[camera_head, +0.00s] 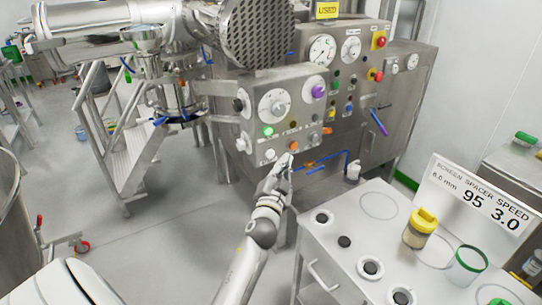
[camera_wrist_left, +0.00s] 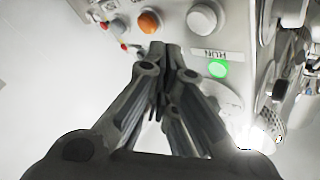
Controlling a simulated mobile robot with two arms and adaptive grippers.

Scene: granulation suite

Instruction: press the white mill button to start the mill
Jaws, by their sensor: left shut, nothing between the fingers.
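The mill's grey control panel (camera_head: 300,85) stands in the middle of the head view. A round white button (camera_head: 270,153) sits low on it, left of an orange button (camera_head: 293,145) and below a lit green lamp (camera_head: 268,131). The wrist view shows the white button (camera_wrist_left: 201,18), the orange button (camera_wrist_left: 149,22) and the green lamp (camera_wrist_left: 218,68) by a RUN label. My left gripper (camera_head: 288,159) is shut and empty, close to the panel. In the wrist view its fingertips (camera_wrist_left: 168,46) appear below the orange and white buttons. I cannot tell whether they touch the panel.
A white-topped cart (camera_head: 340,208) with a yellow-lidded jar (camera_head: 421,228) and a green-rimmed container (camera_head: 467,264) stands at right. A sign (camera_head: 480,200) reads 6.0 mm, 95, 3.0. Steel steps (camera_head: 130,155) stand left. Blue pipework (camera_head: 325,161) runs below the panel.

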